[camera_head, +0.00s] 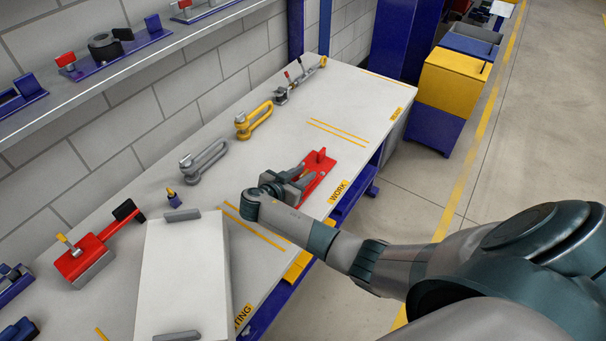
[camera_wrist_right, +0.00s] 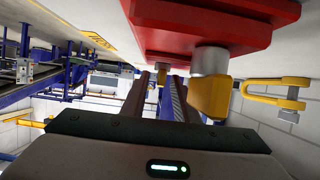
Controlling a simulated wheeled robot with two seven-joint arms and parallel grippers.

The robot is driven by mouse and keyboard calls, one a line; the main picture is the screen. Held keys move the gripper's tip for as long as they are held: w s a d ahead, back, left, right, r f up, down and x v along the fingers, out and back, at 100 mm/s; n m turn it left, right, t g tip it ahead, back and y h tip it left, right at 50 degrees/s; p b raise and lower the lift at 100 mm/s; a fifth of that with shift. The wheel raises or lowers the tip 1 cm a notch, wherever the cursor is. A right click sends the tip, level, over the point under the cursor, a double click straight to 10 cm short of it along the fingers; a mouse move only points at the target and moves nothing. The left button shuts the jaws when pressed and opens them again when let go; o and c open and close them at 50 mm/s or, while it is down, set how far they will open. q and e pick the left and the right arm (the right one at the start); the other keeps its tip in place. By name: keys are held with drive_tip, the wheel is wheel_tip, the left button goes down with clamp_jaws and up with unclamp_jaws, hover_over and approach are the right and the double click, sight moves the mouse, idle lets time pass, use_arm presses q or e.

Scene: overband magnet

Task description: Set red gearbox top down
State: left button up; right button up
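A red part (camera_head: 318,174), which I take to be the gearbox top, lies at the front edge of the table by the WORK label, with a raised red block at its far end. My right gripper (camera_head: 299,183) is low over the table, right at its near-left side. In the right wrist view the red part (camera_wrist_right: 200,28) fills the top, with a grey post and yellow cap (camera_wrist_right: 209,92) beside the fingers. The right fingers (camera_wrist_right: 162,92) look apart, with a gap between them; contact with the part cannot be made out. My left gripper is not in view.
Another red part (camera_head: 83,260) with a dark-ended arm lies at the left. A white tray (camera_head: 184,275) with grey handles stands in front of it. A grey shackle (camera_head: 203,160) and a yellow one (camera_head: 254,120) lie along the wall.

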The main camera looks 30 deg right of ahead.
drive_tip(key=shift+r, duration=0.15)
drive_tip(key=shift+a, duration=0.3)
drive_tip(key=b+v, duration=0.3)
drive_tip(key=v, duration=0.7)
drive_tip(key=shift+s+a, duration=0.15)
drive_tip(key=shift+s, duration=0.05)
drive_tip(key=shift+s+a+r, duration=0.2)
drive_tip(key=shift+a+r, duration=0.1)
drive_tip(key=shift+a, duration=0.1)
